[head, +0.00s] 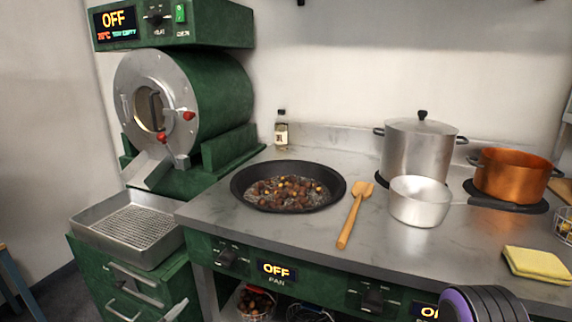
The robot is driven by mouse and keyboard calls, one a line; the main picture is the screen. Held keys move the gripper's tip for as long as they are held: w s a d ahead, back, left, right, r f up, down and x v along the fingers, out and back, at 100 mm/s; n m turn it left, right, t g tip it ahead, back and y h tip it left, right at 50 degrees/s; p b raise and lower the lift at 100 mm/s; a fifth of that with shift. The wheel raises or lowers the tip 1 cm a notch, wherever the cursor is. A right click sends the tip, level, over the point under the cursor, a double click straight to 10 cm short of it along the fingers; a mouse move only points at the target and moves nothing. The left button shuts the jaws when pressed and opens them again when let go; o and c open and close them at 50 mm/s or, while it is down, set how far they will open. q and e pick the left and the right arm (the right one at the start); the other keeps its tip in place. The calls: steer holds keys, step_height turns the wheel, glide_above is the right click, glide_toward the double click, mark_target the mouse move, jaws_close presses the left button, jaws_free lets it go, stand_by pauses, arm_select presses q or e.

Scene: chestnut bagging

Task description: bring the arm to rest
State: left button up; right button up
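A dark, ridged rounded part with a purple ring (484,305) shows at the bottom edge, right of centre, in the head view. It looks like a piece of my own arm, in front of the counter's edge. No gripper fingers show, so neither gripper is in view. A black pan (240,186) with several chestnuts (288,189) in it sits on the counter. A wooden spatula (353,220) lies to its right.
A green roaster drum (218,95) stands left, its display reading OFF, above a wire-bottomed metal tray (88,233). The front middle counter (300,238) is clear.

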arm_select(q)
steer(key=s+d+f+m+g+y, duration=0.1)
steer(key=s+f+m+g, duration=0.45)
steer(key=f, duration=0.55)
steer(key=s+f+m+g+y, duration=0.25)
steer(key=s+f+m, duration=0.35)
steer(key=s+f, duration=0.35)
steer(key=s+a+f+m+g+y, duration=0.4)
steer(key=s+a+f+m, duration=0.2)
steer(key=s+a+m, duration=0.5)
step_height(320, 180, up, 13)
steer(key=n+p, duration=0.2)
steer(key=p, duration=1.1)
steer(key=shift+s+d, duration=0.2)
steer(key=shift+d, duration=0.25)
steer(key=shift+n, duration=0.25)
